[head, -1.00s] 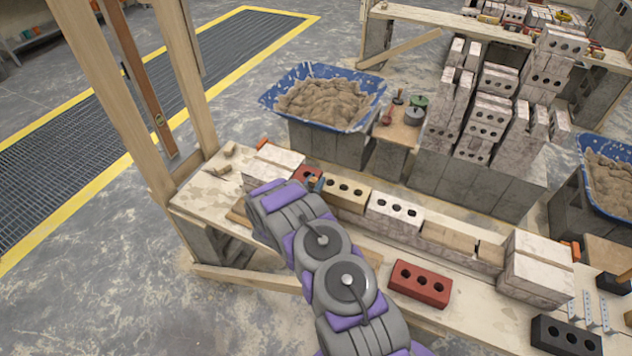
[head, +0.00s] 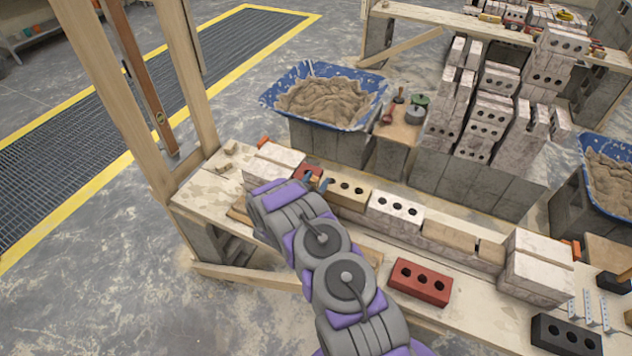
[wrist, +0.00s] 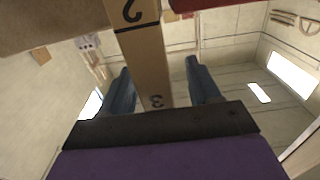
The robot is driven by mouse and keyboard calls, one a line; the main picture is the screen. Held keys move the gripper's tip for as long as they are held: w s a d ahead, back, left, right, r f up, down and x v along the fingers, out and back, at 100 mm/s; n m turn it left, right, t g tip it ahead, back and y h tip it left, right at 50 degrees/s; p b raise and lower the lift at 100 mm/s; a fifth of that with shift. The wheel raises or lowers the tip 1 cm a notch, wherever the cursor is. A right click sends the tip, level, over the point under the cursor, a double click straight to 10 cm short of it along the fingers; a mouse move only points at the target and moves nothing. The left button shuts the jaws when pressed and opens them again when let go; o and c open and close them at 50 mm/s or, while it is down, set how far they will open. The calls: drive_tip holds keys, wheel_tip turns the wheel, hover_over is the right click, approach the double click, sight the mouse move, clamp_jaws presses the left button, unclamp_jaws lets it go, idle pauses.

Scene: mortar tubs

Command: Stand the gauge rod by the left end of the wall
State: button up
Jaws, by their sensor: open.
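The gauge rod (wrist: 145,62), a flat wooden strip with black numerals 2 and 3, runs between the fingers of my gripper (wrist: 160,88) in the wrist view. The fingers are open, with a gap on each side of the rod. In the head view my gripper (head: 317,183) shows only as blue fingertips beyond my arm, near the wall's left end. I cannot make out the rod there, and my arm hides much of that spot. The wall (head: 395,208) is a row of pale, tan and red bricks along the bench, with pale blocks (head: 275,160) at its left end.
A wooden frame (head: 135,110) with a spirit level (head: 145,85) stands at the bench's (head: 205,190) left end. A loose red brick (head: 420,282) and a black brick (head: 565,335) lie in front of the wall. A blue mortar tub (head: 325,95) stands behind.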

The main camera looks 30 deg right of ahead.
drive_tip(key=p+v, duration=0.3)
drive_tip(key=v, duration=1.4)
drive_tip(key=shift+a, duration=0.2)
drive_tip(key=shift+s+f, duration=0.1)
drive_tip(key=shift+s, duration=0.05)
